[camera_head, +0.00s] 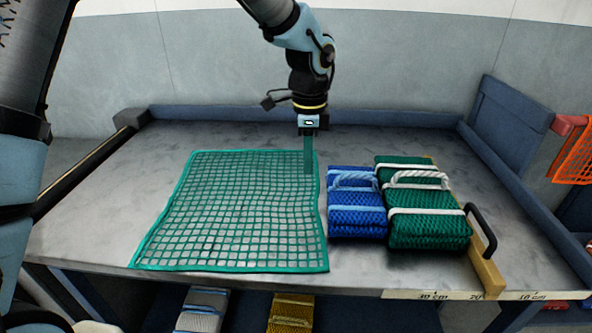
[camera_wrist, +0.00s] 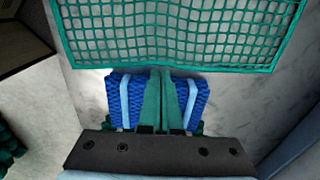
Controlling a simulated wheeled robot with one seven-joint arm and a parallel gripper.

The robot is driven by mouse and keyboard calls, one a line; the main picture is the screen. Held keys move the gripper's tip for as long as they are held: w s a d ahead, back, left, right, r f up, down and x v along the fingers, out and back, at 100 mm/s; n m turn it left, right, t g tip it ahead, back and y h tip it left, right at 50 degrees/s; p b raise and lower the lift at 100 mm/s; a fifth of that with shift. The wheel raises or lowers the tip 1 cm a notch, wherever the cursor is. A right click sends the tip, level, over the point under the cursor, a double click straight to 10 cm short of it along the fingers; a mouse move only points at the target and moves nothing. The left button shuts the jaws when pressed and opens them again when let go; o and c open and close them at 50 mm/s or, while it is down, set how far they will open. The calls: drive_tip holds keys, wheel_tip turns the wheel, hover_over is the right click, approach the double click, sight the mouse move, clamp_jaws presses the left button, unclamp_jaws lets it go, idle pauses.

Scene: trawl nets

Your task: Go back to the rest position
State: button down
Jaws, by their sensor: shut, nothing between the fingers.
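My gripper (camera_head: 308,170) points down near the back right corner of the flat green net, above the table. Its teal fingers are shut together with nothing between them. In the wrist view the fingertips (camera_wrist: 160,75) show in front of a blue net bundle, which is partly hidden behind them. The arm comes down from the top of the head view. The green net (camera_head: 235,210) lies spread flat on the grey table (camera_head: 100,220). I cannot tell the exact height of the fingertips above the table.
A blue bundle (camera_head: 357,220) and a green bundle (camera_head: 428,228) with pale straps stand right of the net. A wooden bar with a black handle (camera_head: 483,228) lies beside them. Raised blue edging (camera_head: 300,113) runs along the back and right. The table's left part is clear.

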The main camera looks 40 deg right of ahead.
drive_tip(key=shift+r, duration=0.2)
drive_tip(key=w+a+r+n, duration=0.1)
drive_tip(key=w+a+n, duration=0.55)
drive_tip(key=a, duration=0.55)
drive_tip(key=w+a+r+n, duration=0.1)
drive_tip(key=w+a+n, duration=0.55)
drive_tip(key=a, duration=0.45)
drive_tip(key=s+a+n+t, duration=0.1)
drive_tip(key=s+a+n, duration=0.2)
drive_tip(key=a+n, duration=0.9)
drive_tip(key=a, duration=1)
drive_tip(key=shift+a+t, duration=0.2)
drive_tip(key=shift+t, duration=0.1)
drive_tip(key=shift+f, duration=0.1)
